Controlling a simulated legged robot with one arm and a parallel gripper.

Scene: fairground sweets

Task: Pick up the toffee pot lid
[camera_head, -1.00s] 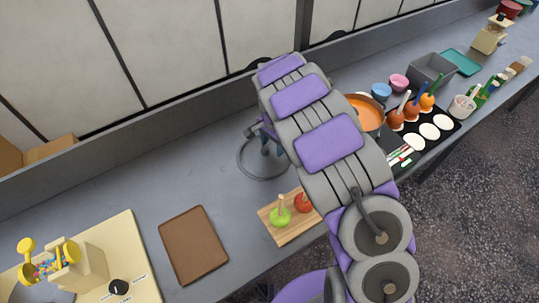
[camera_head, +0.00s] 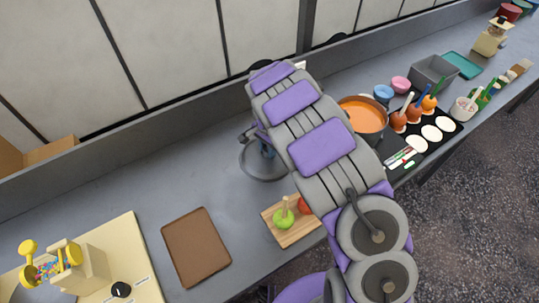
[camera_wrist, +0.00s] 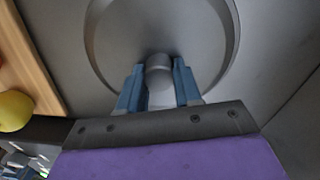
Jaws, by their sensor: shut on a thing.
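The toffee pot lid is a round grey disc with a knob, and in the head view the lid (camera_head: 258,168) is at the worktop left of my arm, partly hidden by it. In the wrist view the lid (camera_wrist: 205,30) fills the upper middle, its rim cut off at the top. My gripper (camera_wrist: 160,75) is shut on the lid's round grey knob, one blue finger on each side. In the head view my gripper (camera_head: 266,150) shows small above the lid. I cannot tell whether the lid touches the worktop.
The pot of orange toffee (camera_head: 362,115) stands open right of my arm. A wooden board (camera_head: 292,236) with a green and a red apple is in front of the lid. A brown board (camera_head: 196,248) lies to the left. The worktop (camera_head: 140,185) between is clear.

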